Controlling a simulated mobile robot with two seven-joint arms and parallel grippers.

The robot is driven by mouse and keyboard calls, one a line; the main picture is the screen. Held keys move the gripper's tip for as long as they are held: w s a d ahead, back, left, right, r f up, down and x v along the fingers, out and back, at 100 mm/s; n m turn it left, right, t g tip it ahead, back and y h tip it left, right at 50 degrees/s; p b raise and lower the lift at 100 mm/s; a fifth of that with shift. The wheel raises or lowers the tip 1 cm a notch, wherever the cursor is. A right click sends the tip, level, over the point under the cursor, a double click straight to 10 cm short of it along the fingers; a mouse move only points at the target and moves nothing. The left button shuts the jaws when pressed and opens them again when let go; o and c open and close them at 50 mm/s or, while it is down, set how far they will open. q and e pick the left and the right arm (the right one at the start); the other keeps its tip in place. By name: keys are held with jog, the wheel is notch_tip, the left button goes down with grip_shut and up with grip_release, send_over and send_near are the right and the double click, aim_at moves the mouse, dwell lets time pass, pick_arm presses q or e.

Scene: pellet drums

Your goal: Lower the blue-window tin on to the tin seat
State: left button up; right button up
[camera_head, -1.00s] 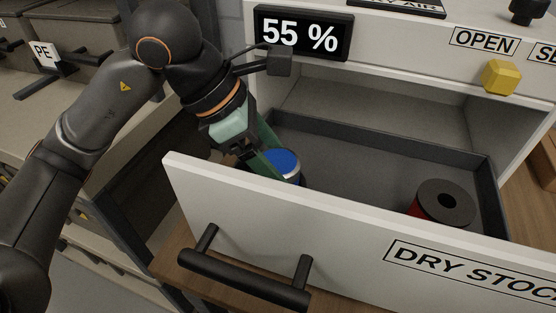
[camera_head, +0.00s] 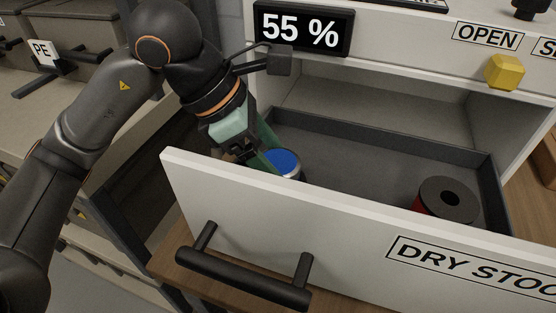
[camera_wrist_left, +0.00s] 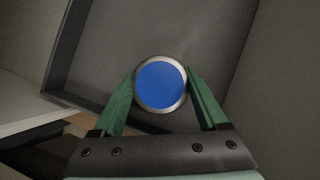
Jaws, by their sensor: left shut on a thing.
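The blue-window tin (camera_head: 285,162) is a round tin with a blue disc on top and a pale metal rim. It is inside the open drawer, at the left end behind the white front panel, which hides its lower part. My left gripper (camera_head: 262,158) reaches down into the drawer and is shut on the tin. In the left wrist view the tin (camera_wrist_left: 161,84) sits between the two green fingers (camera_wrist_left: 160,100). I cannot tell whether its base touches the drawer floor. I cannot make out the tin seat. My right gripper is not in view.
The drawer's white front (camera_head: 330,225), labelled DRY STOCK, has a black handle (camera_head: 245,278). A dark spool (camera_head: 447,199) with red on its side stands at the drawer's right. The drawer floor (camera_head: 365,170) between is clear. A 55 % display (camera_head: 303,31) and yellow knob (camera_head: 504,72) are above.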

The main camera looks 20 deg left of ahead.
aim_at(299, 160)
pick_arm(q)
jog(key=shift+f, duration=0.35)
jog(key=o, duration=1.4)
jog(key=shift+r+p, duration=1.95)
jog(key=shift+r, duration=1.1)
